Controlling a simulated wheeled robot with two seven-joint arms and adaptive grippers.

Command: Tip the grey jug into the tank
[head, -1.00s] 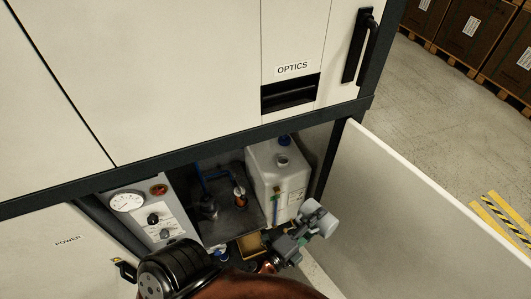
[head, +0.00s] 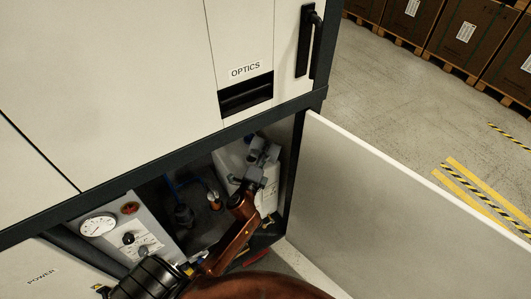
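The white tank (head: 230,163) stands in the right part of the open lower cabinet. Its top, with the filler opening and blue cap, is mostly hidden behind my gripper and what it holds. My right gripper (head: 257,172), on a copper-brown arm from the bottom of the head view, is in front of and above the tank. It appears shut on the grey jug (head: 266,150), small and shaded at the tank's top. I cannot tell how far the jug tilts or whether it touches the tank. My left gripper is not in view.
A panel with a gauge (head: 98,225) and knobs stands left of the tank. Blue piping (head: 178,187) runs between them. The open cabinet door (head: 400,205) bounds the right side, and the cabinet's dark edge (head: 200,147) runs above. Open floor lies beyond the door.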

